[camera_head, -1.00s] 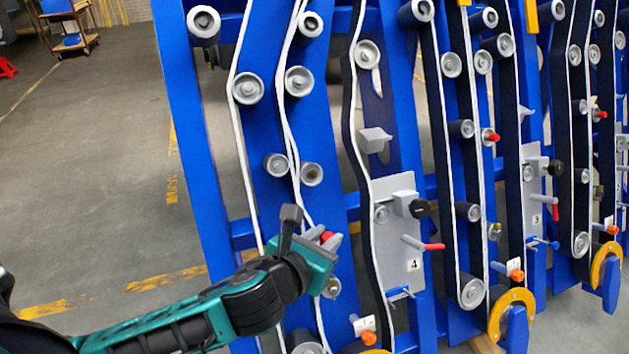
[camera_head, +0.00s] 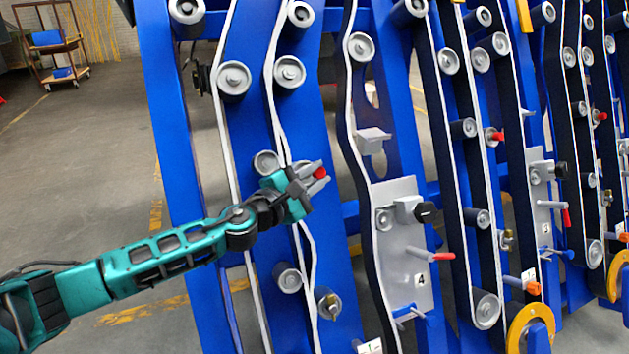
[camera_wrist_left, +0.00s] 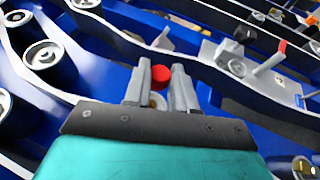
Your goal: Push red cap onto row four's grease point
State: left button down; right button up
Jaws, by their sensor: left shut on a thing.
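My left gripper (camera_head: 318,173) is shut on a small red cap (camera_head: 321,172); the cap sticks out between its fingertips. It also shows in the left wrist view, where the red cap (camera_wrist_left: 161,74) is held between the two grey fingers. The gripper is in front of the blue frame, left of the grey plate marked 4 (camera_head: 408,255). A pale round part (camera_wrist_left: 156,99) shows between the fingers below the cap; I cannot tell whether it is the grease point. In the head view the gripper hides what is behind it. I cannot tell whether the cap touches anything.
Blue uprights (camera_head: 185,150), belts and grey rollers (camera_head: 289,72) surround the gripper closely. A grey block (camera_head: 373,140) and a red-tipped lever (camera_head: 443,256) stick out to its right. A row farther right carries another red cap (camera_head: 497,136). Open floor (camera_head: 80,180) lies left.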

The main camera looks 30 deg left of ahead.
pick_arm(q)
jog(key=shift+s+r+p, duration=0.1)
jog(key=shift+r+p, duration=0.05)
jog(key=shift+p, duration=0.35)
jog(key=w+a+f+b, duration=0.2)
jog(key=w+a+b, duration=0.1)
jog(key=b, duration=0.1)
jog(key=shift+a+f+b, duration=0.15)
jog(key=shift+f+b, duration=0.15)
jog(key=shift+f, duration=0.1)
dwell(0.5)
jog(key=shift+f, duration=0.1)
